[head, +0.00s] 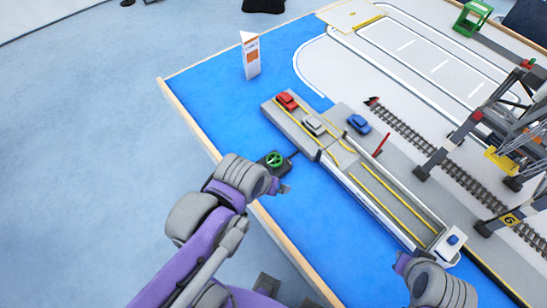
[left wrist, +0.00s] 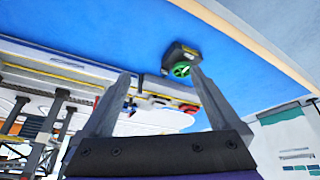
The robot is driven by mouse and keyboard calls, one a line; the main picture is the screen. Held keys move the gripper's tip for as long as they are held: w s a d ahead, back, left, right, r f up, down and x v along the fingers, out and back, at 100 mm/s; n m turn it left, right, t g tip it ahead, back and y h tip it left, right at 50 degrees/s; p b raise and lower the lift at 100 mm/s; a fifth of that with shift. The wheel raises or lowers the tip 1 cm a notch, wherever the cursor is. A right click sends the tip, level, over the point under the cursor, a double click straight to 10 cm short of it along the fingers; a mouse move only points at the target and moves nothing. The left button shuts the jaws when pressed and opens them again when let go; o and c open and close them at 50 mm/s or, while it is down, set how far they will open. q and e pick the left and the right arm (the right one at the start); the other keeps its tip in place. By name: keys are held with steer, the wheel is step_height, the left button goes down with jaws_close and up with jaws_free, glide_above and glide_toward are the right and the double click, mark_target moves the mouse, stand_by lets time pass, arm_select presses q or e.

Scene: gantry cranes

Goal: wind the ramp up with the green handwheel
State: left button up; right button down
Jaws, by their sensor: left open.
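The green handwheel (head: 275,158) sits on a dark box on the blue surface, beside the ferry. My left gripper (head: 284,188) is just on the near side of it. In the left wrist view the fingers (left wrist: 161,72) are open and empty, and the handwheel (left wrist: 182,69) shows beyond them, close to the right fingertip; I see no contact. A grey section that looks like the ramp (head: 342,152) lies between the car-carrying deck and the long hull; its tilt is hard to tell. My right gripper (head: 402,262) is at the lower right, its fingers unclear.
A red car (head: 287,101) and a silver car (head: 314,125) stand on the deck; a blue car (head: 359,124) is on the quay. A red barrier (head: 381,145) stands near the ramp. Gantry cranes (head: 500,150) and rails fill the right. A wooden edge (head: 195,123) borders the table.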

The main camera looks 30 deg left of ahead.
arm_select(q)
steer(key=w+a+n+g+b, duration=0.2)
steer(key=w+n+b, duration=0.3)
steer(key=n, duration=0.6)
arm_select(e)
steer(key=f+b, duration=0.1)
steer(key=f, duration=0.3)
steer(key=s+f+b, duration=0.1)
steer(key=f+b, duration=0.1)
steer(key=f, duration=0.1)
steer(key=s+f+b, duration=0.1)
steer(key=f, duration=0.3)
steer(key=shift+s+f+b, duration=0.25)
steer(key=shift+f+b, duration=0.05)
steer(key=shift+f, duration=0.05)
steer(key=shift+f+g+b, duration=0.3)
arm_select(q)
steer(key=n+g, duration=0.3)
steer(key=n, duration=1.3)
glide_above(273, 159)
steer(key=f, duration=0.2)
arm_select(e)
steer(key=shift+f, duration=0.1)
arm_select(q)
step_height(273, 159, down, 10)
steer(key=shift+b, duration=0.9)
arm_select(e)
steer(key=shift+f, duration=0.85)
arm_select(q)
steer(key=c, duration=1.4)
